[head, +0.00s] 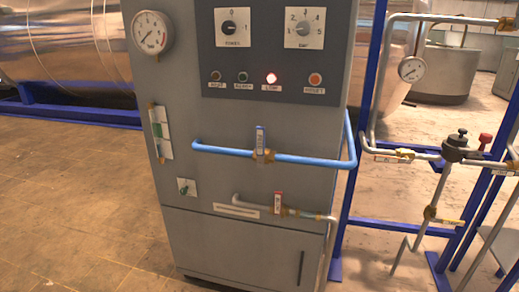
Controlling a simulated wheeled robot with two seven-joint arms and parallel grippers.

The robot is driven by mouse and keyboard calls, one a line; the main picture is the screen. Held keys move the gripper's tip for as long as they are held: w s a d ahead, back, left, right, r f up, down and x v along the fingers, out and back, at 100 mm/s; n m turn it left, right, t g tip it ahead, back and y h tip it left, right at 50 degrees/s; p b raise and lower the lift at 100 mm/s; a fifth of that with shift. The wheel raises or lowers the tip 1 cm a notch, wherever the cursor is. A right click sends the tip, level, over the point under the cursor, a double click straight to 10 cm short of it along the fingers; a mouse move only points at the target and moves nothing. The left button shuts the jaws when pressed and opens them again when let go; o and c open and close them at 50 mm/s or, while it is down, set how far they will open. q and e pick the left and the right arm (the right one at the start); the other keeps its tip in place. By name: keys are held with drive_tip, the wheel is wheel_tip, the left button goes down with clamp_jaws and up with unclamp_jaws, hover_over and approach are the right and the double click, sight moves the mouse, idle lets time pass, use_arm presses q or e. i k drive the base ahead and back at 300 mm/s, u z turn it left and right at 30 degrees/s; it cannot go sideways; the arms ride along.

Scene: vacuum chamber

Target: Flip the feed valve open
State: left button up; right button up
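A grey control cabinet (240,185) stands in front of me. A blue pipe crosses it with a valve whose blue-marked handle (260,140) stands upright, across the pipe. Lower down, a grey pipe carries a brass valve with a red-marked handle (278,202), also upright across its pipe. On the pipe rack at right, a brass valve has a handle (391,158) lying along its pipe. Another valve with a yellowish handle (447,221) sits lower there. The labels are too small to read, so I cannot tell which is the feed valve. Neither gripper is in view.
A blue frame with pipes, a gauge (411,69) and a black knob (457,141) stands at right. The tiled floor (75,210) at left is clear.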

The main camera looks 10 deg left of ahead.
sight(260, 130)
drive_tip(key=k, duration=0.5)
drive_tip(key=u, duration=1.25)
drive_tip(key=i, duration=0.8)
drive_tip(key=z, duration=1.8)
